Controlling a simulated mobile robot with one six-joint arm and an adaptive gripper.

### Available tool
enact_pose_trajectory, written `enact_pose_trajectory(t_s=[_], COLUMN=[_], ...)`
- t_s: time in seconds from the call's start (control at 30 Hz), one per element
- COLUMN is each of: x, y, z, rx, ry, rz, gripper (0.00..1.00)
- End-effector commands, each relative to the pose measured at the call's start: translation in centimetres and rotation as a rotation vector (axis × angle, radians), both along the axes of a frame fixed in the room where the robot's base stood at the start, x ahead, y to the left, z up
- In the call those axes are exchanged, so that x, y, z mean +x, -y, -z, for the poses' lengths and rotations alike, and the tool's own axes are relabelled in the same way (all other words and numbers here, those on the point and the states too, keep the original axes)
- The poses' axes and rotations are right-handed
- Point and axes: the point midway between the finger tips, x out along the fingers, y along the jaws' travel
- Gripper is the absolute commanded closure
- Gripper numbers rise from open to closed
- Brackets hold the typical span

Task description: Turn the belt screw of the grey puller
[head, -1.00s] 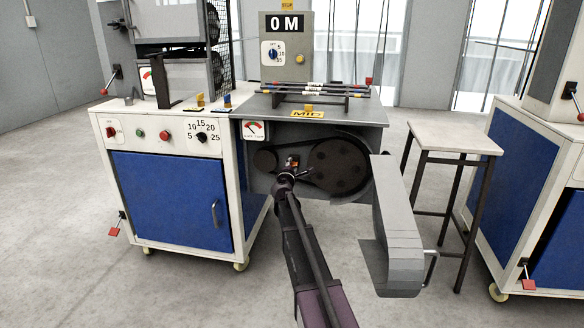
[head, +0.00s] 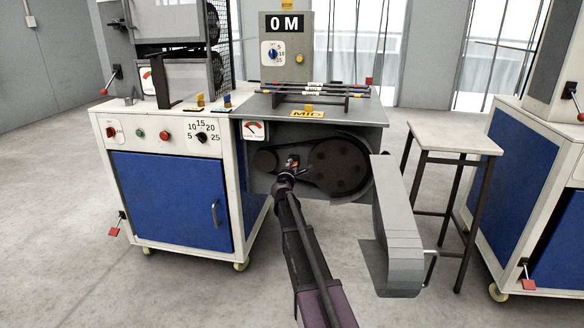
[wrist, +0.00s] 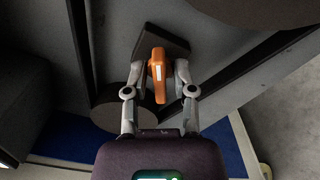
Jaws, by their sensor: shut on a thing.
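The grey puller (head: 262,177) stands right of the blue-doored cabinet, its front belt drive uncovered. A large dark pulley (head: 338,166) and a smaller pulley (head: 265,161) carry the belt. The belt screw (wrist: 158,73) has an orange handle with a white stripe in the wrist view. My gripper (wrist: 159,78) is shut on that orange handle, one finger on each side. In the head view my gripper (head: 287,170) reaches the space between the two pulleys, and it mostly hides the screw there.
The grey belt cover (head: 396,225) is swung open to the right of the pulleys, close to my arm. A belt tension gauge (head: 253,130) sits above the small pulley. A stool (head: 455,140) stands at the right. Floor in front is clear.

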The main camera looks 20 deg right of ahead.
Motion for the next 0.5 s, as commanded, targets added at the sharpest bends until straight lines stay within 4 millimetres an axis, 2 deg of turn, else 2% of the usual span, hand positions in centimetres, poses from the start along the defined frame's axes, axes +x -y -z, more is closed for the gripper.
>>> enact_pose_trajectory(t_s=[0.13, 0.17, 0.2, 0.5], x=[0.01, 0.01, 0.01, 0.01], y=[0.04, 0.04, 0.04, 0.02], z=[0.01, 0.01, 0.01, 0.00], rx=[0.001, 0.001, 0.001, 0.001], ry=[0.001, 0.001, 0.001, 0.001], rz=[0.001, 0.001, 0.001, 0.000], gripper=[1.00, 0.60, 0.51, 0.51])
